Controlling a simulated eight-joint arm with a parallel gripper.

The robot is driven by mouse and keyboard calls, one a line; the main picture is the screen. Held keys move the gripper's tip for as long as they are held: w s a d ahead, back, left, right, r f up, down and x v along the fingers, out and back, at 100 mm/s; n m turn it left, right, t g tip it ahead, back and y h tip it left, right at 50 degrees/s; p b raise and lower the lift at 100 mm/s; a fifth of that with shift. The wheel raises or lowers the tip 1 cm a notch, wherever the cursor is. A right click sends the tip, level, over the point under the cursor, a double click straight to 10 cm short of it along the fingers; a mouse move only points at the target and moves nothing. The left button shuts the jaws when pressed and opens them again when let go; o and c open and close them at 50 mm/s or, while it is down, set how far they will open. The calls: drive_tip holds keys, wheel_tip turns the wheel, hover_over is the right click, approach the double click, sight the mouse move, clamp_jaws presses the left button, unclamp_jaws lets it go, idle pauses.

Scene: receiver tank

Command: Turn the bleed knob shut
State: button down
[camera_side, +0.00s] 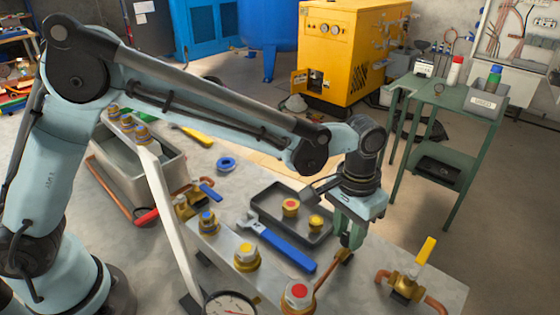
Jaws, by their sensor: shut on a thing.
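My gripper (348,238) points down beyond the right end of the pale metal manifold bar (223,243). Its green fingers are shut on the bleed knob (344,257), a small brass-coloured piece at the upper end of a thin copper pipe (328,279). The fingers cover most of the knob, so its turn angle cannot be read. A brass fitting with a red top (298,292) stands just to the lower left, apart from the fingers.
A dark tray (262,197) with brass caps lies behind the bar, and a blue-handled wrench (287,249) lies beside it. A yellow-handled valve (410,284) stands on the right. A round gauge (231,305) is at the front. A green side table (448,100) stands at the back right.

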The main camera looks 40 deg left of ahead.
drive_tip(key=m, duration=0.4)
drive_tip(key=shift+m, duration=0.3)
drive_tip(key=m, duration=0.4)
drive_tip(key=shift+w+m, duration=0.1)
drive_tip(key=shift+m, duration=0.2)
drive_tip(key=m, duration=0.4)
drive_tip(key=shift+m+y, duration=0.3)
drive_tip(key=shift+d+m, duration=0.1)
drive_tip(key=shift+m, duration=1.7)
drive_tip(key=c, duration=1.9)
unclamp_jaws()
clamp_jaws()
drive_tip(key=o, duration=1.1)
unclamp_jaws()
drive_tip(key=shift+r, duration=0.1)
wheel_tip(320, 180, up, 12)
drive_tip(key=shift+w, duration=0.2)
